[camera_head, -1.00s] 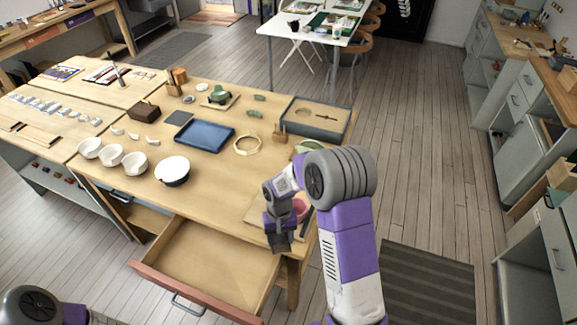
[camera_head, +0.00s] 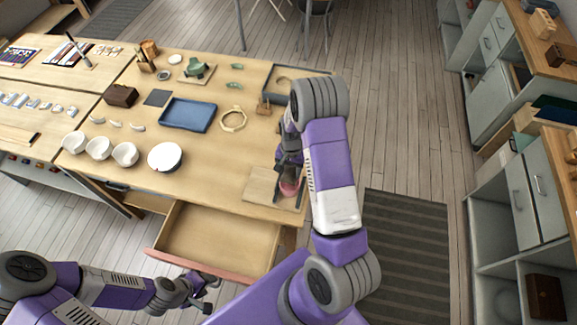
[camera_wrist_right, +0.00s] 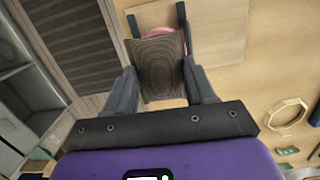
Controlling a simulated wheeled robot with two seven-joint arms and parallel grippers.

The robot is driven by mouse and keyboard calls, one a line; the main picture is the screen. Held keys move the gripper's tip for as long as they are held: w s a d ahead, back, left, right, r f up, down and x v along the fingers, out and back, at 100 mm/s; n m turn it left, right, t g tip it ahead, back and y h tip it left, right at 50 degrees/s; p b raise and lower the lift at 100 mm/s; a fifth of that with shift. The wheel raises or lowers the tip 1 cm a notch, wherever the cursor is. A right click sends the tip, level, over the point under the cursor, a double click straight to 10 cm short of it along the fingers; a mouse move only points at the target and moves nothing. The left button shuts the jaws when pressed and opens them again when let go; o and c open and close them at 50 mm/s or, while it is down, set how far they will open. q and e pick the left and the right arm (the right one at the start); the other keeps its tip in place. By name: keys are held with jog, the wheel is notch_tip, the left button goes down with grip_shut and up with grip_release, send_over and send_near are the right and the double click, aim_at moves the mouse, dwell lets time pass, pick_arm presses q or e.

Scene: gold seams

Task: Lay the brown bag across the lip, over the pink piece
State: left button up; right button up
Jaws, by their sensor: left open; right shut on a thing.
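The pink piece (camera_head: 289,188) sits on the pale board at the table's front right corner. In the right wrist view its pink edge (camera_wrist_right: 155,30) shows just beyond the brown bag. The brown bag (camera_wrist_right: 160,68), with a ribbed face, is between the fingers of my right gripper (camera_wrist_right: 165,90), which is shut on it. In the head view my right gripper (camera_head: 287,160) is over the board beside the pink piece; the bag is hard to make out there. I cannot make out the lip. My left gripper (camera_head: 208,292) is open and empty in front of the drawer.
Dark bars flank the pink piece on the board (camera_head: 258,187). The drawer (camera_head: 215,240) stands open below the table edge. White bowls, a blue tray (camera_head: 188,114), a gold ring (camera_head: 233,119) and a grey-walled tray (camera_head: 272,84) stand on the table, whose middle is mostly clear.

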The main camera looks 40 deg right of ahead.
notch_tip(320, 180, down, 4)
jog(key=shift+f+b, duration=0.1)
jog(key=shift+b, duration=1.15)
jog(key=shift+f+b, duration=0.7)
jog(key=shift+f, duration=0.05)
jog(key=shift+f+b, duration=0.4)
jog(key=shift+b, duration=0.05)
jog(key=o, duration=1.3)
jog(key=shift+o, duration=0.5)
jog(key=shift+o, duration=1)
